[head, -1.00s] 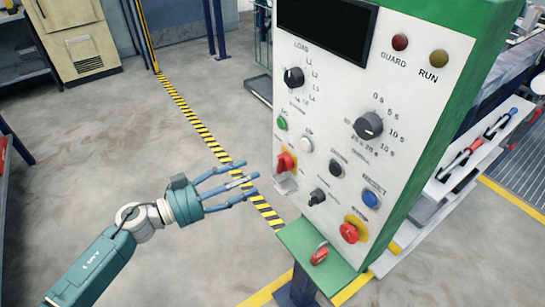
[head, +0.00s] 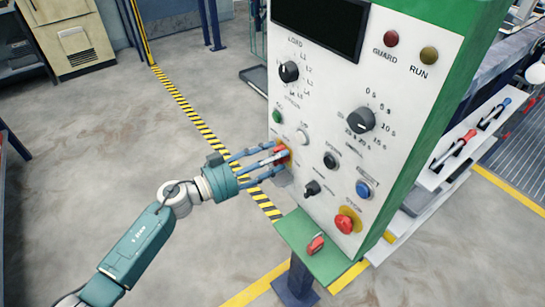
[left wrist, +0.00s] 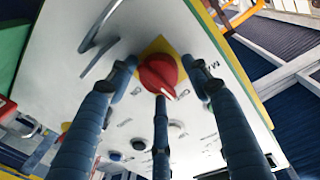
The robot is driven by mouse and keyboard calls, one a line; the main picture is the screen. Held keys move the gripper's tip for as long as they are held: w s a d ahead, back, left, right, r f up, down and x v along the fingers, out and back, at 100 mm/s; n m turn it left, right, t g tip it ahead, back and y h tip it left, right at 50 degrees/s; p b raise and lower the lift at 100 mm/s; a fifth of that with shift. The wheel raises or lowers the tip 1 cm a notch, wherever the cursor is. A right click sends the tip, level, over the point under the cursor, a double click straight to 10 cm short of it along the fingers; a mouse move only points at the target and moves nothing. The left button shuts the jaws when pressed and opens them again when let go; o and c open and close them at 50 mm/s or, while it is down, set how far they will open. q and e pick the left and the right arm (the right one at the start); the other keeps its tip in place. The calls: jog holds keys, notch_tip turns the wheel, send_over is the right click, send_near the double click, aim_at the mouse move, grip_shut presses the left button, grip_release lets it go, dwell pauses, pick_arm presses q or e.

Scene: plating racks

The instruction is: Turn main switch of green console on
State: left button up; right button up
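The green console has a white front panel (head: 330,110) in a green frame. Its main switch, a red knob on a yellow plate (head: 284,153), sits at the panel's left edge, partly hidden by my fingers. In the left wrist view the red knob (left wrist: 158,74) shows clearly, with part of the label beside it. My left gripper (head: 277,160) has its three fingers spread and reaching to the switch. In the left wrist view the fingers stand around the knob, with no clear grip on it; contact cannot be told. My right gripper is not in view.
A red stop button (head: 347,221), a blue button (head: 363,188) and several dark knobs share the panel. A red padlock (head: 316,243) lies on the green ledge below. A bent metal piece (left wrist: 100,40) shows near the switch. Open floor lies left of the console.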

pick_arm(q)
jog(key=c, duration=0.7)
jog(key=shift+o, duration=0.2)
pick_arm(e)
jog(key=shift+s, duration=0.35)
